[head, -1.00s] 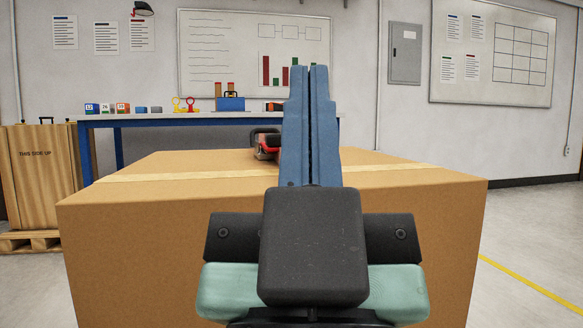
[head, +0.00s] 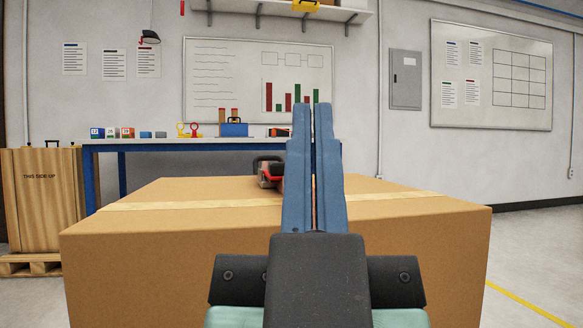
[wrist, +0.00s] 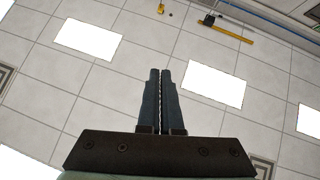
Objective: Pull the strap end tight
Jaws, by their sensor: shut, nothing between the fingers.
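A large brown cardboard box (head: 150,265) stands in front of me in the head view. A pale yellow band (head: 405,196) runs across its top; I cannot tell if it is tape or strap. A red and black tool (head: 269,172) sits at the far side of the box top, partly hidden by my fingers. No loose strap end can be made out. My gripper (head: 313,106) is shut and empty, its blue fingers pointing up in front of the box. In the wrist view, my gripper (wrist: 160,72) shows against the ceiling.
A blue-legged workbench (head: 122,172) with small items stands behind the box. A wooden crate (head: 40,200) on a pallet is at the left. Whiteboards and a grey panel hang on the wall. The floor at the right is clear, with a yellow line (head: 528,305).

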